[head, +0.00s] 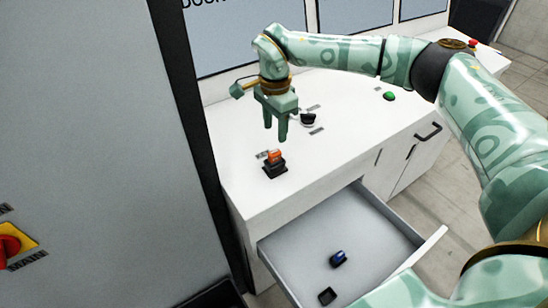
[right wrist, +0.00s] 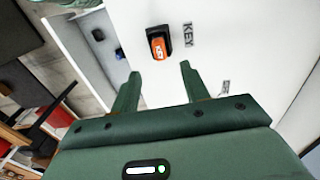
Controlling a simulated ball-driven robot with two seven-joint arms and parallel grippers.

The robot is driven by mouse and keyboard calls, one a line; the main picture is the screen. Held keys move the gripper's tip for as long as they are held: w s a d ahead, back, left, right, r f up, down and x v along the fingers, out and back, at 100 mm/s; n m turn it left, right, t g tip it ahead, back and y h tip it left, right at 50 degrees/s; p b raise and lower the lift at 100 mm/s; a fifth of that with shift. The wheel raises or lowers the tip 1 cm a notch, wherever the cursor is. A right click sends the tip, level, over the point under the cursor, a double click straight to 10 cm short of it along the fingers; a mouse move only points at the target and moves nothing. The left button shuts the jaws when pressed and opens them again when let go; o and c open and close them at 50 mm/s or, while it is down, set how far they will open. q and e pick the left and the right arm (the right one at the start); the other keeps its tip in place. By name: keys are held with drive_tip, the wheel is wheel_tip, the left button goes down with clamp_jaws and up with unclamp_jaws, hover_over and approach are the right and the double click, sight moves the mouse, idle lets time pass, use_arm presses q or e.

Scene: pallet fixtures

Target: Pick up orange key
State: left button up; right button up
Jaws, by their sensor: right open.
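The orange key (head: 274,156) stands upright in a small black base on the white counter top, near its front left corner. In the right wrist view the orange key (right wrist: 158,48) shows just beyond the fingertips, roughly between them. My right gripper (head: 275,135) is open and empty, with its fingers pointing down above the counter close to the key. Its two fingers also show apart in the right wrist view (right wrist: 160,70). My left gripper is not in view.
An open drawer (head: 300,245) below the counter holds a blue item (head: 338,258) and a black base (head: 327,296). A black knob (head: 308,118) and a green button (head: 389,96) sit on the counter. A grey cabinet (head: 80,130) stands at the left.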

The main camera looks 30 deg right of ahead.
sight(275, 152)
wheel_tip(275, 152, down, 4)
drive_tip(key=shift+w+r, duration=0.1)
wheel_tip(275, 152, down, 5)
drive_tip(key=shift+f+p, duration=0.15)
drive_tip(key=shift+p, duration=0.25)
clamp_jaws()
